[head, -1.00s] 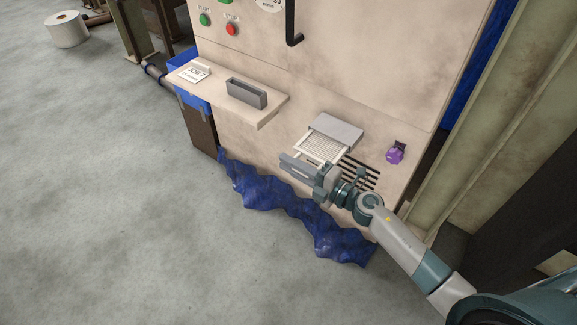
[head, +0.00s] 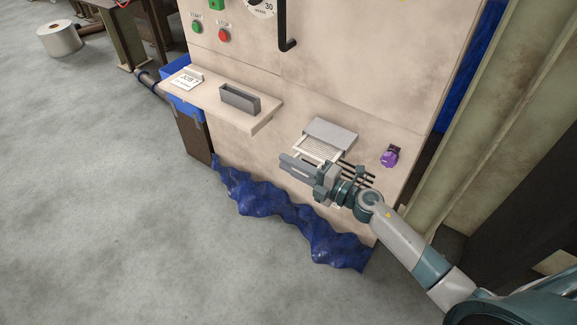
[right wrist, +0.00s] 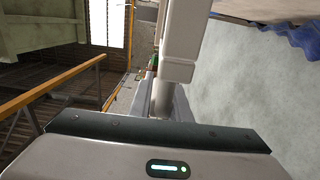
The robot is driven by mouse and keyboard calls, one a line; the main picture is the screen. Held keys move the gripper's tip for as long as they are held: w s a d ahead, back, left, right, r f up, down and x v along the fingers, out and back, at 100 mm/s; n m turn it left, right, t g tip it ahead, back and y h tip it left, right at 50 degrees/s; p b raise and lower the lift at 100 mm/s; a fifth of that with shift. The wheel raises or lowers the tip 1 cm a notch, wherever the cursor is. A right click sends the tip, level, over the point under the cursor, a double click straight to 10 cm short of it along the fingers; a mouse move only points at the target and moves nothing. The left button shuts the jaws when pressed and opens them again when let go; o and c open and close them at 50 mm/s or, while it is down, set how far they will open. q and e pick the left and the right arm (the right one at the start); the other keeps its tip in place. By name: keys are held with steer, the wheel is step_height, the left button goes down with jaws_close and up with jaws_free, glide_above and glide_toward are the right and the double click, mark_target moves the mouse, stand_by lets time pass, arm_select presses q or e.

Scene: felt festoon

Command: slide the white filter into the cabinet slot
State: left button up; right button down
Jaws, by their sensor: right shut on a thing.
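The white filter (head: 319,150) is a flat, pale, ribbed panel in the head view. Its far end is under the grey hood of the cabinet slot (head: 331,134), and its near part sticks out toward me. My right gripper (head: 302,165) is shut on the filter's near edge, just in front of the slot. Its fingers cover that edge. How deep the filter sits under the hood is hidden. In the right wrist view, large grey gripper parts (right wrist: 180,60) fill the middle and I cannot make out the filter. My left gripper is not in view.
A purple knob (head: 389,157) is right of the slot, and dark vent slits (head: 358,172) lie below it. A shelf with a grey holder (head: 240,98) juts out at left. Crumpled blue cloth (head: 285,212) lies along the cabinet's foot.

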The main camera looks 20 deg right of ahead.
mark_target(297, 155)
arm_select(q)
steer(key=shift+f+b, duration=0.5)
steer(key=shift+b, duration=0.05)
arm_select(e)
steer(key=shift+w+d, duration=1.1)
steer(key=shift+d, duration=0.3)
steer(key=c, duration=1.6)
jaws_free()
steer(key=shift+o, duration=0.2)
